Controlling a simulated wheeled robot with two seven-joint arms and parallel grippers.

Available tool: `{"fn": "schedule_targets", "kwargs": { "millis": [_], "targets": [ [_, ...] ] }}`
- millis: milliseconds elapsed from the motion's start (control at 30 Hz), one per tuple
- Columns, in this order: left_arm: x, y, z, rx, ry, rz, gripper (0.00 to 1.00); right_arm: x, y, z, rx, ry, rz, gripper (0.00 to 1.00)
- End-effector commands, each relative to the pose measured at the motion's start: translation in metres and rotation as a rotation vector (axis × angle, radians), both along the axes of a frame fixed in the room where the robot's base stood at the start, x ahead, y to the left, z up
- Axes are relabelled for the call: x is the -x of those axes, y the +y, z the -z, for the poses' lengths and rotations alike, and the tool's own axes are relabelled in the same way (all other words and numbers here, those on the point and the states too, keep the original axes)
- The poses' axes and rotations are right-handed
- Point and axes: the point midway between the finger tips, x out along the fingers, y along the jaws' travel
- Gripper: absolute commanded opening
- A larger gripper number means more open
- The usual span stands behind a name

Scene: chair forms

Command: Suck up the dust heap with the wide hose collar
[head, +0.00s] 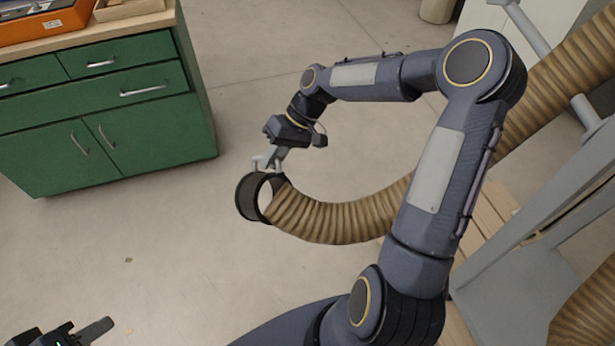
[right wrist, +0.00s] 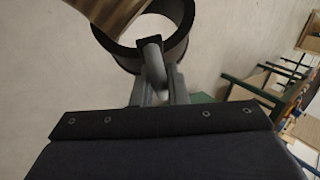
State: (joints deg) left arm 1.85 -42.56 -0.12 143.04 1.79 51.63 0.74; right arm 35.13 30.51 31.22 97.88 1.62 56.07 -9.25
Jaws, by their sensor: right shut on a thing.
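The wide hose collar (head: 247,198) is a dark ring on the end of a ribbed tan hose (head: 340,222). It hangs over the floor with its open mouth facing left in the head view. My right gripper (head: 270,162) is shut on the collar's grey handle. In the right wrist view the handle (right wrist: 153,62) sits between my fingers, and the collar (right wrist: 178,40) shows just beyond it. My left gripper (head: 80,334) is at the bottom left corner, partly cut off; its jaw opening cannot be made out. I see no clear dust heap in either view.
A green cabinet (head: 110,110) with a wooden top stands at the upper left, with an orange case (head: 40,22) on it. A grey metal frame (head: 530,250) and wooden slats (head: 485,212) stand at the right. The floor (head: 130,240) at left and centre is open.

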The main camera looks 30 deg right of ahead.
Motion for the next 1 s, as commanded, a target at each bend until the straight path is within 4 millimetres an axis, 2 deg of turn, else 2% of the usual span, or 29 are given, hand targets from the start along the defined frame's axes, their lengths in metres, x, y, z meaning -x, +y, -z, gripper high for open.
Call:
{"fn": "schedule_targets", "kwargs": {
  "millis": [167,1000],
  "targets": [
    [0.000,0.000,-0.005,0.000,0.000,0.000,0.36,0.000,0.000,-0.006,-0.001,-0.001,0.000,0.00],
    [0.000,0.000,-0.072,0.000,0.000,0.000,0.36,0.000,0.000,-0.087,-0.001,-0.001,0.000,0.00]
  ]
}}
